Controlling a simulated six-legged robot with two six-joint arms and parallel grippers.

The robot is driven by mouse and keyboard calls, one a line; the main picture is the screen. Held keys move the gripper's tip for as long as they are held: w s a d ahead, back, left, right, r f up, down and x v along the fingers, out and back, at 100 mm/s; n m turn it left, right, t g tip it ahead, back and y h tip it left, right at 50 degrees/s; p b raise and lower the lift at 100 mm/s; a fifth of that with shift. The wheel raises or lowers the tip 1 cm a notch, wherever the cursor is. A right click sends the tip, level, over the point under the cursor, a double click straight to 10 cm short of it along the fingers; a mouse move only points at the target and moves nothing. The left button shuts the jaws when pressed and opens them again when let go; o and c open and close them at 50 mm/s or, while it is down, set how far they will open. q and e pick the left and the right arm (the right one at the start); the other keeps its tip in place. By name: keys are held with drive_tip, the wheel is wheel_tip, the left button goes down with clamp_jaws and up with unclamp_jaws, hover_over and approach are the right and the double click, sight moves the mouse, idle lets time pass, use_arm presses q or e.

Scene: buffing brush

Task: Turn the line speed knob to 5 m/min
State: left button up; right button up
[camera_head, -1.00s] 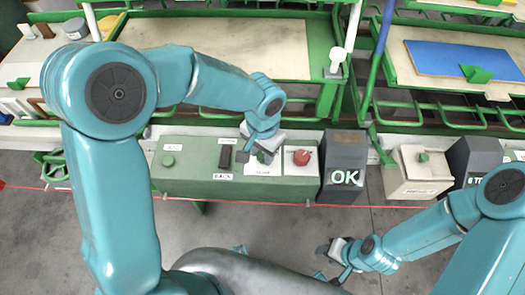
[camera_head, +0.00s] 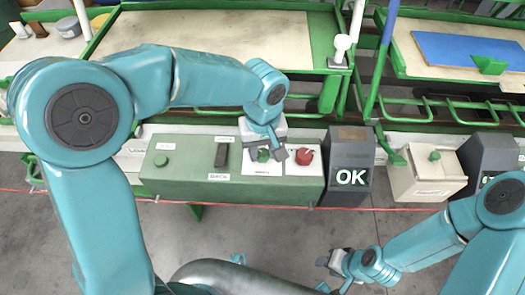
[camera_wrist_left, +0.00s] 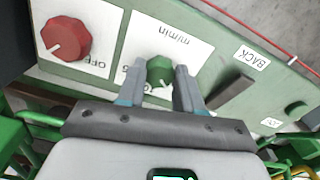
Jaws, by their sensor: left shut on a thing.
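The line speed knob (camera_head: 263,155) is small and green, on a white plate marked m/min on the green control box (camera_head: 190,184). My left gripper (camera_head: 264,156) reaches down over it from behind, one finger on each side. In the left wrist view the green knob (camera_wrist_left: 159,70) sits between the two fingertips (camera_wrist_left: 160,73), which are shut on it. The scale is partly hidden by the fingers, and I cannot read the pointer's value. My right gripper (camera_head: 331,264) hangs in front of the box, away from the knob; its jaw opening is unclear.
A red knob (camera_head: 303,157) is right beside the speed knob and shows in the wrist view (camera_wrist_left: 66,39). A dark switch (camera_head: 221,154) marked BACK and a green button (camera_head: 161,160) are to the left. A beige box (camera_head: 430,185) stands further right.

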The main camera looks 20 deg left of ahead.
sight(263, 154)
use_arm(q)
drive_tip(key=shift+n+b, duration=0.3)
drive_tip(key=shift+n, duration=0.5)
drive_tip(key=shift+r, duration=0.1)
drive_tip(key=o, duration=1)
drive_tip(key=shift+o, duration=0.2)
wheel_tip(263, 154, up, 16)
drive_tip(key=p, duration=0.3)
drive_tip(key=shift+r, duration=0.15)
